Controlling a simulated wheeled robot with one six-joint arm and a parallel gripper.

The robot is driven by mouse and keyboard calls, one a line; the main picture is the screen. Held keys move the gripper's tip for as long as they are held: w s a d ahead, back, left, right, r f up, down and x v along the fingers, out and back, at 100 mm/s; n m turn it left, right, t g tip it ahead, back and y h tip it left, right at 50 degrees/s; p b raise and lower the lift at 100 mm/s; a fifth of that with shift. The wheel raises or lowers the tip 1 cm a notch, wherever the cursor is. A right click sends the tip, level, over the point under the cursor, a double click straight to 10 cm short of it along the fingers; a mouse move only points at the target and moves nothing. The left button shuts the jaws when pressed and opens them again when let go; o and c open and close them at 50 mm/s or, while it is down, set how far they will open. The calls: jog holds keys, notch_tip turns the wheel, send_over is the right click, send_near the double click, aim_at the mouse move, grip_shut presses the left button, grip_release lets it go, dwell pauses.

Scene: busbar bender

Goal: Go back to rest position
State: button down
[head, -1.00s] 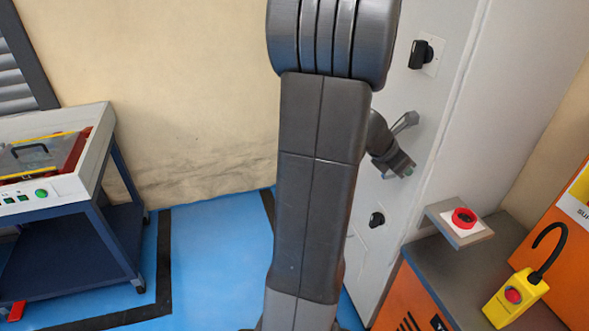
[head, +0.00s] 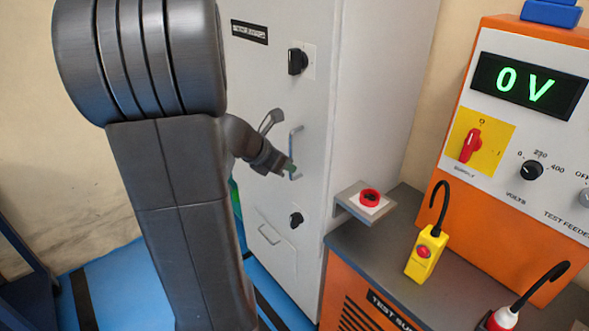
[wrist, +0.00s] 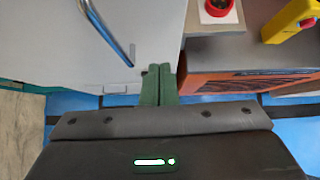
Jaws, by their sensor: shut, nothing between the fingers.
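My gripper (head: 289,168) is in front of the light grey cabinet (head: 365,110) in the head view, beside the cabinet's metal bar handle (head: 296,150). Whether it touches the handle cannot be told. In the wrist view, the green fingers of my gripper (wrist: 158,70) are together with nothing between them. There the cabinet door (wrist: 50,40) and a long blue-grey bar handle (wrist: 103,32) lie to the left of the fingers. My dark arm covers the left part of the head view and hides some of the floor and wall.
Right of the cabinet stands an orange test supply (head: 525,130) reading 0 V on a grey-topped bench (head: 405,225). A red button (head: 370,197) sits on a small shelf by the cabinet. A yellow pendant (head: 425,252) stands on the bench. Blue floor (head: 115,285) shows at lower left.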

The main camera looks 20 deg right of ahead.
jog(key=v, duration=0.5)
jog(key=shift+a+r, duration=0.1)
jog(key=shift+a, duration=0.2)
send_near(314, 173)
notch_tip(314, 173, down, 3)
jog(key=d, duration=0.1)
jog(key=w+d, duration=0.1)
jog(key=d, duration=0.1)
jog(key=shift+b, duration=0.4)
jog(key=shift+a, duration=0.1)
